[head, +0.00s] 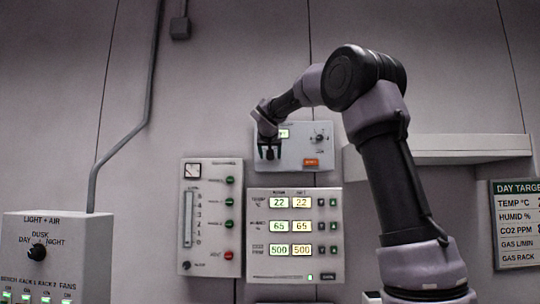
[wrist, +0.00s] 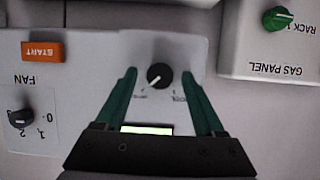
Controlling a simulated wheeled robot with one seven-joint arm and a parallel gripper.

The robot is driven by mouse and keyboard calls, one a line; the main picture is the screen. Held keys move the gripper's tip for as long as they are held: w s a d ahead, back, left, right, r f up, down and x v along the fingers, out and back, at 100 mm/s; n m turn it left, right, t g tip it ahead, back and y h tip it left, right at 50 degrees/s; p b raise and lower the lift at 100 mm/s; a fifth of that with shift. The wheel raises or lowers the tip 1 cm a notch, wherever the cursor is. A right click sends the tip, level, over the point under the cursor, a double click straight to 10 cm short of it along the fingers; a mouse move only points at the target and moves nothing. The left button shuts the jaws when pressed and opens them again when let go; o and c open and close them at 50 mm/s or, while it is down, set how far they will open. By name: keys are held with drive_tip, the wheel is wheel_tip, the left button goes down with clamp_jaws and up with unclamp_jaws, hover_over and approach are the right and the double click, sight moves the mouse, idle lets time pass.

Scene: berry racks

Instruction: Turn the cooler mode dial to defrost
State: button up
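The dial between my fingers, which I take to be the cooler mode dial (wrist: 159,77), is a round black knob with a light pointer line. In the wrist view, which shows the panel upside down, the line points to the lower left. Small labels beside it are unreadable. It sits on a pale wall panel (head: 296,163), and a lit display (wrist: 147,130) is partly hidden by my gripper. My gripper (wrist: 159,74) is open, with one green finger on each side of the dial; contact is not visible. In the head view my gripper (head: 268,153) covers the dial.
On the same panel are an orange START button (wrist: 43,51) and a black FAN dial (wrist: 20,118). A gas panel (wrist: 270,58) with a green knob is close by. A readout panel (head: 295,270) is below, and a shelf (head: 440,157) is to the right.

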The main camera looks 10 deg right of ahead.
drive_tip(key=v, duration=1)
drive_tip(key=shift+s, duration=0.4)
